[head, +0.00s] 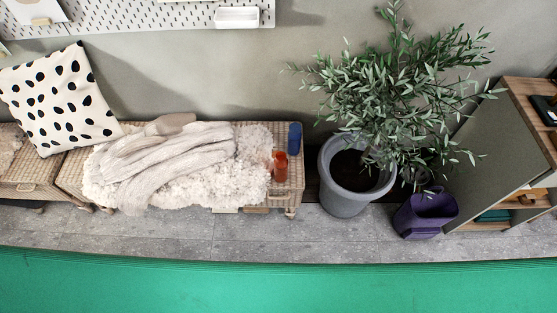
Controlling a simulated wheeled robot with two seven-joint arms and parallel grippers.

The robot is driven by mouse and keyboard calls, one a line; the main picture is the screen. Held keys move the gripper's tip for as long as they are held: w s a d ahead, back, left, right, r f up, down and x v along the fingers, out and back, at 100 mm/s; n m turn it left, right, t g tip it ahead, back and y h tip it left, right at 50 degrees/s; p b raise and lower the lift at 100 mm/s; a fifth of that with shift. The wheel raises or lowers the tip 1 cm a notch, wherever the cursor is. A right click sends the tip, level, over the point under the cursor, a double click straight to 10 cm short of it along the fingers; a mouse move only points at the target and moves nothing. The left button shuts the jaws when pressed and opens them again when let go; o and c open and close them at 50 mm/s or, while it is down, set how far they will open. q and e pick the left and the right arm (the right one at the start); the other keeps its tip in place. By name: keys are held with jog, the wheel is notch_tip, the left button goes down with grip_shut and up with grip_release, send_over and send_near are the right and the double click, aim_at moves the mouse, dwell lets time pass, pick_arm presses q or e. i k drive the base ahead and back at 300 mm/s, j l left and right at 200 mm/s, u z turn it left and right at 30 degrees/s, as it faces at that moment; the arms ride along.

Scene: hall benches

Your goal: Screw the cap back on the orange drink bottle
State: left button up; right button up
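An orange-red bottle (280,167) stands at the right end of a wicker bench (292,198), beside a fluffy cream throw. It is small in this view, and I cannot tell whether a cap is on it. I see no separate cap that I can make out. A dark blue cylindrical container (294,138) stands just behind and to the right of the bottle. Neither of my grippers is in view.
A cream throw (240,181) and knitted blanket (165,152) cover most of the bench. To the right stand a grey pot (342,199) with a leafy plant, a purple bin (427,212) and a cabinet (500,150). Grey floor tiles (180,232) and a green surface (270,290) in front are clear.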

aim_at(281, 162)
jog(key=z, duration=1.65)
jog(key=k+j, duration=0.55)
jog(key=j, duration=0.25)
jog(key=k+j, duration=0.3)
jog(key=j, duration=0.1)
